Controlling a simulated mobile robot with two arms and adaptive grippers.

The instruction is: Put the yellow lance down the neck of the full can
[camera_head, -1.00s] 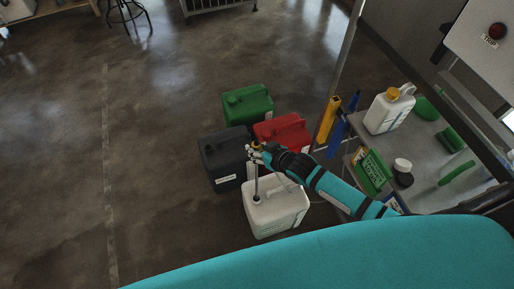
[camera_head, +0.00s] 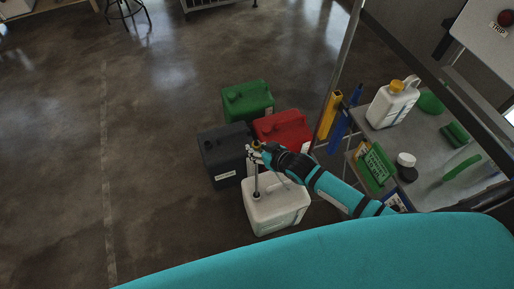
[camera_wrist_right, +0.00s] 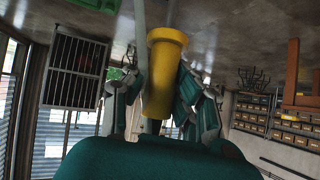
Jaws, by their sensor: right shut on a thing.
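My right gripper (camera_head: 256,152) is shut on the yellow lance, above the white can (camera_head: 277,208) on the floor. The lance's yellow head (camera_wrist_right: 163,75) sits between the fingers in the right wrist view. In the head view its thin grey tube (camera_head: 256,179) hangs nearly upright and reaches the dark neck of the white can. The tube's lower end is not visible, and I cannot tell how deep it goes. The white can has a pale label, too small to read. My left gripper is not in view.
A dark grey can (camera_head: 224,154), a red can (camera_head: 284,132) and a green can (camera_head: 247,101) stand close behind the white one. At right, a bench (camera_head: 432,180) carries a white jug (camera_head: 391,104) with a yellow cap and small items. The floor at left is clear.

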